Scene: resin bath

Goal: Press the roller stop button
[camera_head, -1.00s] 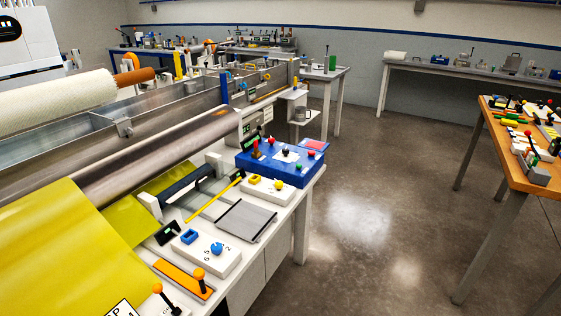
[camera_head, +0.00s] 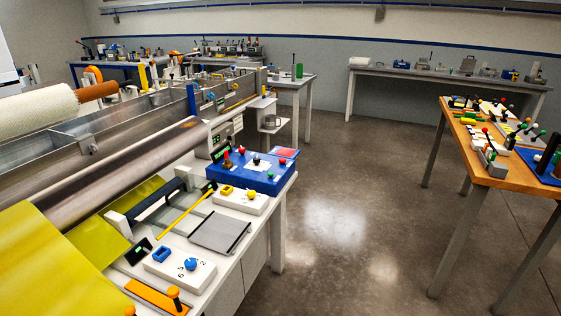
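A blue control box (camera_head: 235,176) stands on the white bench beside the long metal roller (camera_head: 150,160). Its top carries a red-topped lever (camera_head: 226,155), a black knob (camera_head: 256,160) on a white plate, and small red and green buttons or knobs, including a red one (camera_head: 283,161). No label marking a roller stop button is readable, so I cannot tell which control it is. Neither of my grippers shows in this view.
Nearer on the white bench are a white block with a blue knob (camera_head: 191,264), a white block with a yellow knob (camera_head: 251,195), a grey tray (camera_head: 220,232) and an orange plate (camera_head: 155,297). An orange-topped table (camera_head: 490,174) stands right. The floor (camera_head: 340,220) between is clear.

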